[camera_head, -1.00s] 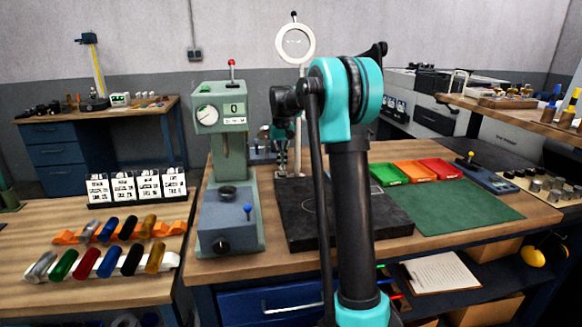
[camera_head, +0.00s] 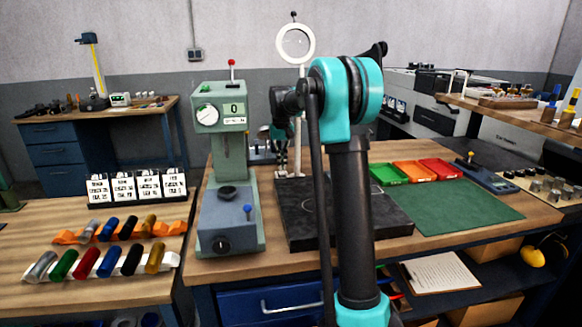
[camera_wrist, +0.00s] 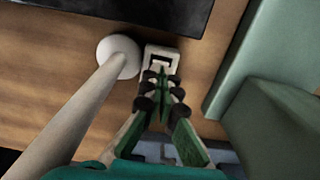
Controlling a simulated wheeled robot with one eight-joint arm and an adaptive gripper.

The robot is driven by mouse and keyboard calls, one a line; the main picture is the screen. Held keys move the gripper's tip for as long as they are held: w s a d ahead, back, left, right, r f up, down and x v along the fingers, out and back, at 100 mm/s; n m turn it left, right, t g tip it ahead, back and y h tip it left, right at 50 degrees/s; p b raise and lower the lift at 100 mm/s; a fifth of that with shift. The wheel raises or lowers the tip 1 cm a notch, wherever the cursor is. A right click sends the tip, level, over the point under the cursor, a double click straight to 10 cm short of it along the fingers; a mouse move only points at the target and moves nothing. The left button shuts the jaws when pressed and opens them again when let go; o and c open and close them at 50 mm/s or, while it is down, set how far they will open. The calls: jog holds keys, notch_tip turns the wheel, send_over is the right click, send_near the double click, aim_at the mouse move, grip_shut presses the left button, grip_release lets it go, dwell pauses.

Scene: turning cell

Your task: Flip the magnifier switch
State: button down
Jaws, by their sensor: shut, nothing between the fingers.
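The magnifier is a white ring (camera_head: 295,43) on a thin pole at the back of the bench in the head view. In the wrist view its pale pole (camera_wrist: 85,105) rises from a round foot. A small white switch box (camera_wrist: 161,52) with a dark-framed rocker sits beside the foot. My gripper (camera_wrist: 160,72) is shut and empty, with its fingertips at the near edge of the rocker; I cannot tell whether they touch. In the head view my gripper (camera_head: 281,165) is small and partly hidden, near the foot of the pole.
A green-grey press (camera_head: 222,170) stands close on the left; its body (camera_wrist: 270,115) fills the right of the wrist view. A black plate (camera_head: 305,228) lies in front of the magnifier. Green, orange and red trays (camera_head: 414,171) and a green mat (camera_head: 465,208) lie to the right.

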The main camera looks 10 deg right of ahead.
jog(key=shift+f, duration=1.05)
dwell(0.9)
jog(key=shift+r, duration=3.5)
